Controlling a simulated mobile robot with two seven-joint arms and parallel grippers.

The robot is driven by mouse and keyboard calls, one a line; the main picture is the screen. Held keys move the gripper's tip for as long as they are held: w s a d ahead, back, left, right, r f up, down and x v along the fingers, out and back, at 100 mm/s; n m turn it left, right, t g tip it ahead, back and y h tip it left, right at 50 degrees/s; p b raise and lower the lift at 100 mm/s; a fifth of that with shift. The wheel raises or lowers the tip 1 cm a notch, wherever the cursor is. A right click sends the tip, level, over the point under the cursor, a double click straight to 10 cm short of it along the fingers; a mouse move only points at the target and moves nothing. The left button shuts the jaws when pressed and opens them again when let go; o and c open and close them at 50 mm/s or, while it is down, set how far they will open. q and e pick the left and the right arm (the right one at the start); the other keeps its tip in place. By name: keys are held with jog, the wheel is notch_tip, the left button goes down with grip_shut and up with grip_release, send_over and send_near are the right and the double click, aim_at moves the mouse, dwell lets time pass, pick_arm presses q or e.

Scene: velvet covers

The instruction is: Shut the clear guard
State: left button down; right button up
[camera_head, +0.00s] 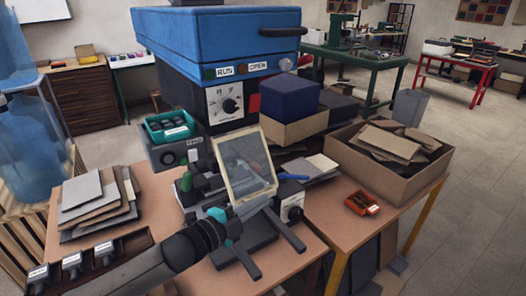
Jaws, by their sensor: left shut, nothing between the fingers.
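The clear guard (245,163) is a see-through panel in a pale yellowish frame. It stands raised and tilted over a small dark machine (248,243) on the wooden table. My left arm comes in from the lower left, and its left gripper (262,203) is shut and empty at the guard's lower edge. I cannot tell whether the fingertips touch the frame. The gripper and arm hide part of the machine below the guard. My right gripper does not show.
A large blue-topped machine (215,40) stands behind. A grey control box (170,150) sits left of the guard. Stacked sheets (95,200) lie at the left. A cardboard box of scraps (385,160) and a small orange tray (361,203) are to the right. The table's front right is clear.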

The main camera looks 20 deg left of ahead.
pick_arm(q)
jog(key=shift+w+a+f+m+t+b, duration=0.25)
jog(key=shift+w+a+f+m+b, duration=0.75)
jog(key=shift+b, duration=0.6)
jog(key=shift+w+a+f+m+t+b, duration=0.2)
jog(key=shift+w+a+f+m+b, duration=0.65)
jog(key=shift+b, duration=0.75)
jog(key=shift+w+a+f+m+t+b, duration=0.25)
jog(key=shift+w+a+f+m+b, duration=0.55)
jog(key=shift+a+m+b, duration=0.65)
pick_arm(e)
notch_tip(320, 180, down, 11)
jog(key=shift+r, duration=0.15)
pick_arm(q)
jog(key=shift+s+d+f, duration=0.1)
jog(key=shift+s, duration=0.05)
jog(key=shift+d+f, duration=0.1)
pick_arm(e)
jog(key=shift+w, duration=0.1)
